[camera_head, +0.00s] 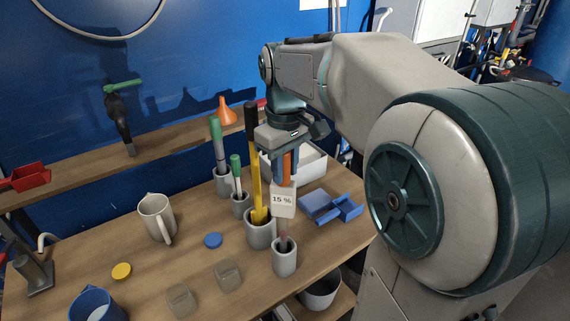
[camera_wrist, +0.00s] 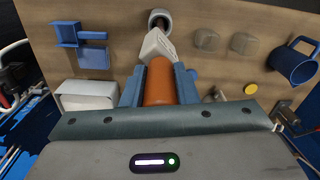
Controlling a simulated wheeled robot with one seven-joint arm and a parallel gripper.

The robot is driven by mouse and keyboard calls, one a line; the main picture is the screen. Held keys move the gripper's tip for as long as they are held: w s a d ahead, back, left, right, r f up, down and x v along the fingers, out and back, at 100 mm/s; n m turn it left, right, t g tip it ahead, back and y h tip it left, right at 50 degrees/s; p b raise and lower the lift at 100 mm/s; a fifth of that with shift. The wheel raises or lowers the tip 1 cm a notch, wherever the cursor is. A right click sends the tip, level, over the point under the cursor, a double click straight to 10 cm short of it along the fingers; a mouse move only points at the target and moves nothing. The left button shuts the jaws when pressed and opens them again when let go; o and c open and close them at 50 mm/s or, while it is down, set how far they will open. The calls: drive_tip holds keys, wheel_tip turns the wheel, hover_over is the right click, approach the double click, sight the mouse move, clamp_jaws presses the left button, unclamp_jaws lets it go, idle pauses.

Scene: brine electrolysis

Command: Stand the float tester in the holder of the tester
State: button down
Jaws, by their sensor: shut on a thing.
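My gripper (camera_head: 287,160) is shut on the orange handle of the float tester (camera_head: 283,202), which hangs close to upright below it. The tester has a pale block marked "15 %", and a thin stem below that. The stem's lower end shows at the mouth of a grey cylindrical holder (camera_head: 285,264); how deep it reaches I cannot tell. In the wrist view the orange handle (camera_wrist: 158,88) lies between my blue fingers, and the pale block points toward the holder (camera_wrist: 159,14). The tester's lower tip is hidden there.
Smaller cups with green-handled tools (camera_head: 216,135) stand farther back. A blue bracket (camera_head: 347,208) lies to the right.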

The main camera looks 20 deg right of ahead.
drive_tip(key=shift+f, duration=0.15)
drive_tip(key=c, duration=1.1)
unclamp_jaws()
drive_tip(key=shift+o, duration=0.2)
wheel_tip(320, 180, up, 14)
drive_tip(key=shift+f, duration=0.1)
drive_tip(key=s+f+m+t, duration=0.1)
drive_tip(key=s+f+m, duration=0.1)
drive_tip(key=s+f, duration=0.5)
drive_tip(key=s+f+m+t, duration=0.2)
drive_tip(key=s+f, duration=0.5)
drive_tip(key=f, duration=0.7)
drive_tip(key=shift+m, duration=0.7)
